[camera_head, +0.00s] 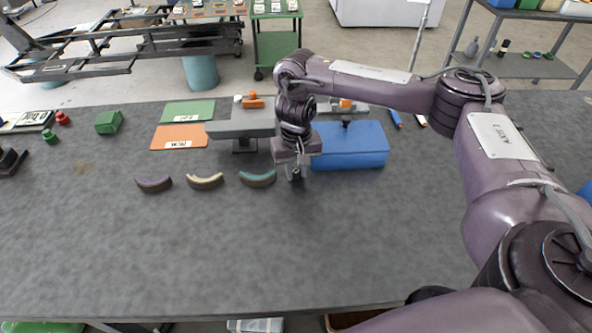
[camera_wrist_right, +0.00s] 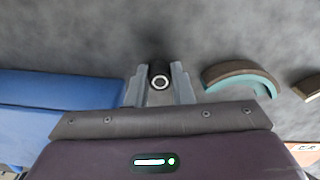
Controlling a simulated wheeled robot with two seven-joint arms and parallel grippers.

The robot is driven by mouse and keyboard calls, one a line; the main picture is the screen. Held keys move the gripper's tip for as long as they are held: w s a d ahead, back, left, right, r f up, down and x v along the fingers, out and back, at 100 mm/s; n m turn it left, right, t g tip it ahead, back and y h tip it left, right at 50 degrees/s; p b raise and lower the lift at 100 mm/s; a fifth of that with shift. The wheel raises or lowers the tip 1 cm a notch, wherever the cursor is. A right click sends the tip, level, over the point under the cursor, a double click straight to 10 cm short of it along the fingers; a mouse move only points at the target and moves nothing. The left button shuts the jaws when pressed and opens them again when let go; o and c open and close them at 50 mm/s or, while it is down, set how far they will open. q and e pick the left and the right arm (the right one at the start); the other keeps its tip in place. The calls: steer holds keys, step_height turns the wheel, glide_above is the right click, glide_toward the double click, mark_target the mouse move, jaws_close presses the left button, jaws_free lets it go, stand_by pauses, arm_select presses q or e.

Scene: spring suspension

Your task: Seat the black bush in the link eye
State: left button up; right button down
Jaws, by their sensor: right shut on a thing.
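My right gripper (camera_head: 296,174) points down over the table, in front of the blue box (camera_head: 350,146). In the right wrist view the right gripper (camera_wrist_right: 159,84) is shut on the black bush (camera_wrist_right: 153,70), a short black cylinder with a pale ring and dark centre on its near end. The bush sits between the two grey fingertips, close to the table; whether it touches the table is unclear. I cannot clearly make out the link eye. A grey fixture (camera_head: 230,130) with an orange clamp (camera_head: 254,102) stands left of my right wrist. My left gripper is not in view.
Three curved shoes, purple (camera_head: 153,186), cream (camera_head: 205,182) and teal (camera_head: 258,180), lie left of my right gripper; the teal one is nearest. Green (camera_head: 188,110) and orange (camera_head: 179,137) mats lie behind. The table's front area (camera_head: 230,250) is clear.

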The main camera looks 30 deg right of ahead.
steer(key=c, duration=1.3)
jaws_free()
steer(key=shift+f, duration=0.1)
